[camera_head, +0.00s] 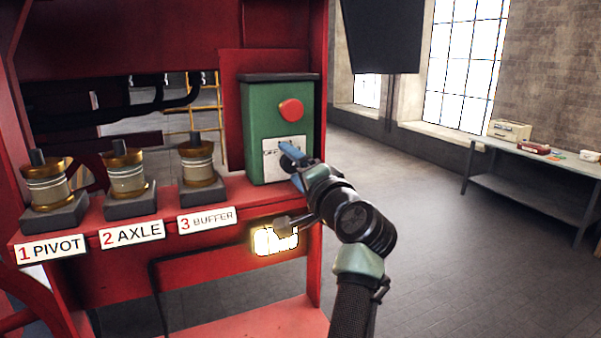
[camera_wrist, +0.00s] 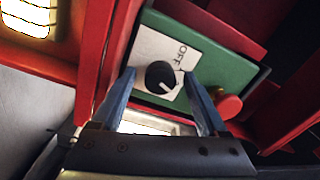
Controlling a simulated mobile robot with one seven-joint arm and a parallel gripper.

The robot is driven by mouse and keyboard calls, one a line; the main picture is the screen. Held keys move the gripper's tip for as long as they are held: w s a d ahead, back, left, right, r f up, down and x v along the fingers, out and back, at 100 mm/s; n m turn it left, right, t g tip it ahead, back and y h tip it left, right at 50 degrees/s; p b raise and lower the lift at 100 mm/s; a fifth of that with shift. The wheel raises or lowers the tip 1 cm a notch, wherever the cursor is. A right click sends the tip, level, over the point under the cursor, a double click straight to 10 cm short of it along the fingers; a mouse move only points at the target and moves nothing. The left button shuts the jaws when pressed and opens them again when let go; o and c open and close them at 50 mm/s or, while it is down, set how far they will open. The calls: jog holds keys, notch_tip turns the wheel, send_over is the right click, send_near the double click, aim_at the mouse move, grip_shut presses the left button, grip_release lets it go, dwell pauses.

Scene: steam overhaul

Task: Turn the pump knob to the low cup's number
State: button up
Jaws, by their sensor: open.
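The green pump box (camera_head: 262,112) stands on the red shelf, with a red button (camera_head: 291,110) on its face. Its black knob (camera_wrist: 161,76) sits on a white plate (camera_wrist: 160,50) where "OFF" can be read; a white line marks the knob. My gripper (camera_head: 285,150) is at the plate. In the wrist view my gripper (camera_wrist: 163,82) is open, one finger on each side of the knob, apart from it. Three cups with glass bodies and brass rims stand left: 1 PIVOT (camera_head: 47,184), 2 AXLE (camera_head: 126,172) and 3 BUFFER (camera_head: 198,160). Their fill levels are hard to tell.
The red shelf (camera_head: 190,212) carries the cups and their labels. A bright lamp (camera_head: 274,241) glows below the shelf, by my wrist. A grey bench (camera_head: 530,171) with small boxes stands far right. The floor between is clear.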

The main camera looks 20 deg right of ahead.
jog(key=s+b, duration=0.5)
jog(key=s, duration=0.8)
jog(key=shift+d+f+b, duration=0.25)
jog(key=shift+d+b, duration=0.05)
